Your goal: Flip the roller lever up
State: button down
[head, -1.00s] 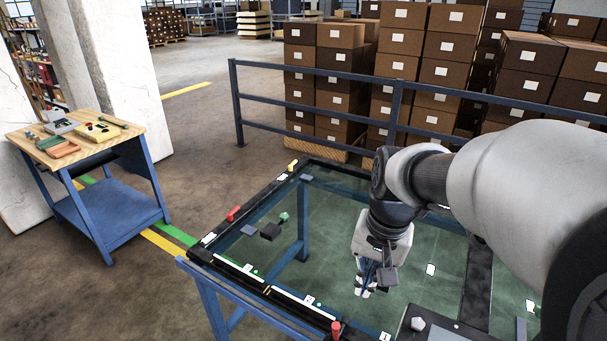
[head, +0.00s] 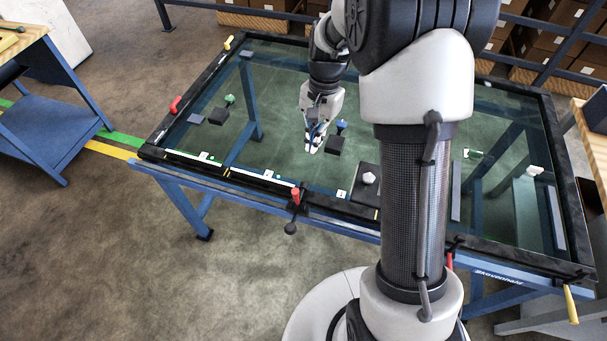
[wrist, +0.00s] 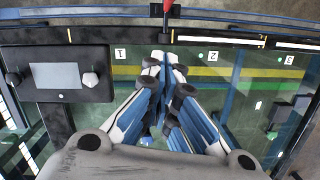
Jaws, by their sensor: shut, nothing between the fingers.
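Several levers are on the table's dark frame, and I cannot tell by looks which is the roller lever. A red-handled lever (head: 295,195) with a dark ball below it is on the near edge; its red handle (wrist: 167,8) shows at the top of the wrist view. Another red lever (head: 175,104) is on the left edge, and a yellow lever (head: 228,42) is at the far left corner. My gripper (head: 312,148) is shut and empty, pointing down over the glass top, apart from these levers. In the wrist view its fingertips (wrist: 164,60) are together below the red handle.
A black block with a blue knob (head: 341,125) stands close right of my gripper. A panel with a screen and pale knob (wrist: 90,79) is near the front edge. A yellow lever (head: 571,303) hangs at the near right corner.

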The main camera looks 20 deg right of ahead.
aim_at(297, 197)
jog(key=s+a+f+b, duration=0.1)
jog(key=a+f+b, duration=0.1)
jog(key=f, duration=0.3)
jog(key=s+a+f+b, duration=0.2)
jog(key=f, duration=0.3)
jog(key=shift+s+f, duration=0.15)
jog(key=shift+s, duration=0.15)
jog(key=shift+a, duration=0.1)
jog(key=shift+a, duration=0.1)
